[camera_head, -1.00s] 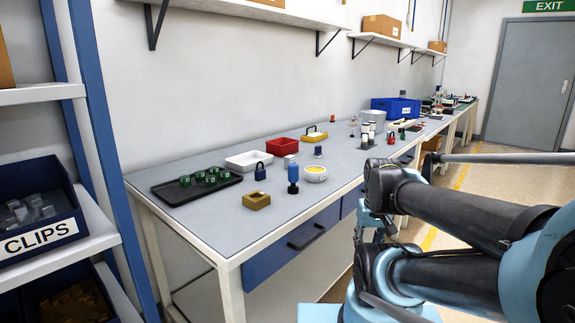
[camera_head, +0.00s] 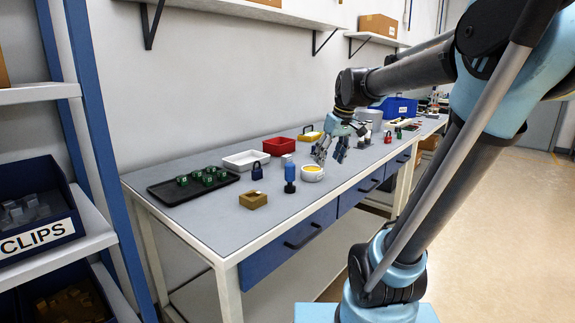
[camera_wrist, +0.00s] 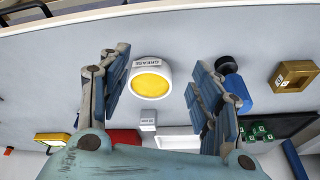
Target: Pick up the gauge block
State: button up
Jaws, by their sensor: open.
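A small light-grey block with a printed label, which looks like the gauge block (camera_wrist: 148,120), lies on the bench below the grease pot (camera_wrist: 150,80) in the wrist view. In the head view the grey block (camera_head: 287,159) shows beside the red tray, left of my gripper (camera_head: 331,154). My gripper is open and empty above the bench, near the white pot with yellow contents. In the wrist view, the pot and the block both appear between the spread fingers of my gripper (camera_wrist: 160,72). The block's label is too small to read.
A red tray (camera_head: 279,147), white tray (camera_head: 246,160) and black tray (camera_head: 165,196) with green cubes lie behind. The bench's front left is clear.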

aim_at(288, 156)
jog(key=w+a+r+n, duration=0.1)
jog(key=w+a+r, duration=0.2)
jog(key=w, duration=0.2)
jog(key=w+a+r+n+y, duration=0.1)
jog(key=w+a+r+n, duration=0.15)
jog(key=w, duration=0.35)
jog(key=w+a+r+n, duration=0.1)
jog(key=w+a+r, duration=0.1)
jog(key=w+a, duration=0.25)
jog(key=x, duration=1.7)
jog(key=shift+w+a+r, duration=0.15)
jog(key=shift+w+a, duration=0.15)
jog(key=shift+a, duration=0.1)
jog(key=c, duration=1.3)
